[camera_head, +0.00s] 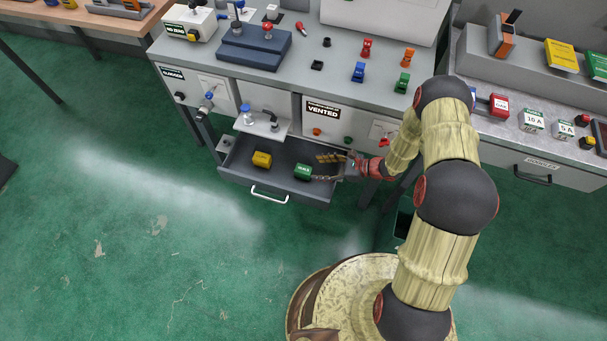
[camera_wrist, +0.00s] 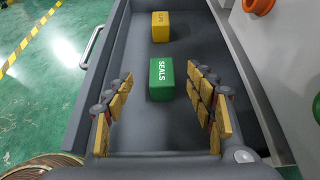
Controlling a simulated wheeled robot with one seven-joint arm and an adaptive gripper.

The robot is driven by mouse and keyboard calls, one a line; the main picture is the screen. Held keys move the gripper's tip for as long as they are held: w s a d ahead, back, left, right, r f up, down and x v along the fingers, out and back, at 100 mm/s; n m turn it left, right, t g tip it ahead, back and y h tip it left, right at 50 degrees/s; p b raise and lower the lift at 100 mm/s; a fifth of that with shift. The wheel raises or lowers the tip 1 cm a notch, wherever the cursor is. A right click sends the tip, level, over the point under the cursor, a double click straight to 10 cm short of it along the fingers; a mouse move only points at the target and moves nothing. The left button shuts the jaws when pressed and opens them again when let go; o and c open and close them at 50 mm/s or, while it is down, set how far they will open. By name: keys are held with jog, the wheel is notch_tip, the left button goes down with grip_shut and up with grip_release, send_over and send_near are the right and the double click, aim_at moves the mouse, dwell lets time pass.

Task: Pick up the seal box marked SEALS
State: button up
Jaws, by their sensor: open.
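The green seal box (camera_wrist: 161,80), marked SEALS, lies in the open grey drawer (camera_wrist: 180,127). In the head view the green box (camera_head: 303,172) sits toward the drawer's right end. My gripper (camera_wrist: 165,105) is open, with its yellow-padded fingers apart. In the wrist view the green box shows beyond and between the fingertips, with nothing held. In the head view my gripper (camera_head: 325,168) reaches into the drawer from the right, close beside the green box. I cannot tell whether a finger touches it.
A yellow box (camera_wrist: 160,27) sits in the same drawer, farther from my gripper. The drawer's walls and white handle (camera_head: 268,194) border the space. Above is a bench with a VENTED panel (camera_head: 323,112) and a small shelf (camera_head: 262,127). The green floor in front is clear.

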aim_at(305, 170)
notch_tip(305, 170, down, 2)
jog(key=shift+w+f+b, duration=0.1)
jog(key=shift+f+b, duration=0.1)
jog(key=shift+b, duration=0.35)
jog(key=shift+a+f, duration=0.15)
jog(key=shift+a, duration=0.05)
jog(key=b+x, duration=0.1)
jog(key=x, duration=0.1)
jog(key=b+x, duration=0.1)
jog(key=x, duration=0.1)
jog(key=b+x, duration=0.1)
jog(key=x, duration=0.2)
jog(key=shift+w+a+r, duration=0.15)
jog(key=shift+a+r, duration=0.05)
jog(key=shift+a, duration=0.05)
jog(key=c, duration=1.1)
jog(key=shift+c, duration=0.9)
